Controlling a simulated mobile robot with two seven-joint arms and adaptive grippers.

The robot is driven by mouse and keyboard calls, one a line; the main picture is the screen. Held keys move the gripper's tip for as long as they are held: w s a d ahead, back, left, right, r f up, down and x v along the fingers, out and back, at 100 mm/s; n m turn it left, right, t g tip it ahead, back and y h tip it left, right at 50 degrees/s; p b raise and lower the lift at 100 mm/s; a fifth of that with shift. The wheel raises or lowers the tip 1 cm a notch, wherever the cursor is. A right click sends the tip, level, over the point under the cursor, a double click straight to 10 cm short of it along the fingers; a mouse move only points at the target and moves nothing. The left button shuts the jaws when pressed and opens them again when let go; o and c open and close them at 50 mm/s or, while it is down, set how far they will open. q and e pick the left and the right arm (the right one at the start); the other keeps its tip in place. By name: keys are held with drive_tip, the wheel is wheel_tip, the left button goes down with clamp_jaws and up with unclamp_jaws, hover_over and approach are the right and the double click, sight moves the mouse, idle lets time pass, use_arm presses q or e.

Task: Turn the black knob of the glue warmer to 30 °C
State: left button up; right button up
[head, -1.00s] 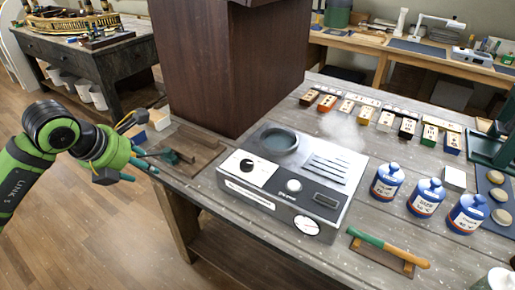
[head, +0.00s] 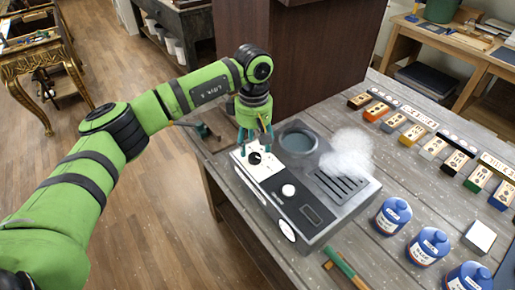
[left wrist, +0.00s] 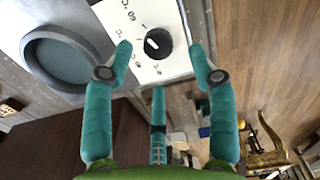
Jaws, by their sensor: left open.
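The glue warmer (head: 326,222) is a grey and white box on the workbench, with a round pot well and a slotted vent on top. Its black knob (head: 254,158) sits on a white dial plate at the left corner. In the left wrist view the knob (left wrist: 158,43) has a white pointer line, with temperature marks around it, one reading 60 °C. My left gripper (head: 256,140) is open above the dial plate. In the wrist view its teal fingers stand either side of the knob, apart from it. My right gripper is not in view.
A dark wooden block (head: 308,60) stands right behind the warmer. White steam (head: 347,152) rises beside the pot well. Blue-and-white jars (head: 393,215) and a green-handled tool (head: 345,270) lie to the right and front. Small labelled blocks (head: 411,135) line the back.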

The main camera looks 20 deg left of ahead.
sight(255, 156)
use_arm(q)
wheel_tip(255, 156, down, 4)
drive_tip(key=shift+d+r+p, duration=0.15)
drive_tip(key=shift+r+p, duration=0.1)
drive_tip(key=shift+p, duration=0.5)
drive_tip(key=shift+d+f, duration=0.1)
drive_tip(key=shift+f, duration=0.35)
drive_tip(key=c, duration=1.2)
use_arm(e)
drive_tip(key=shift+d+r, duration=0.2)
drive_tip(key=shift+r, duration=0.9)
use_arm(q)
drive_tip(key=shift+o, duration=0.2)
drive_tip(key=shift+f, duration=0.1)
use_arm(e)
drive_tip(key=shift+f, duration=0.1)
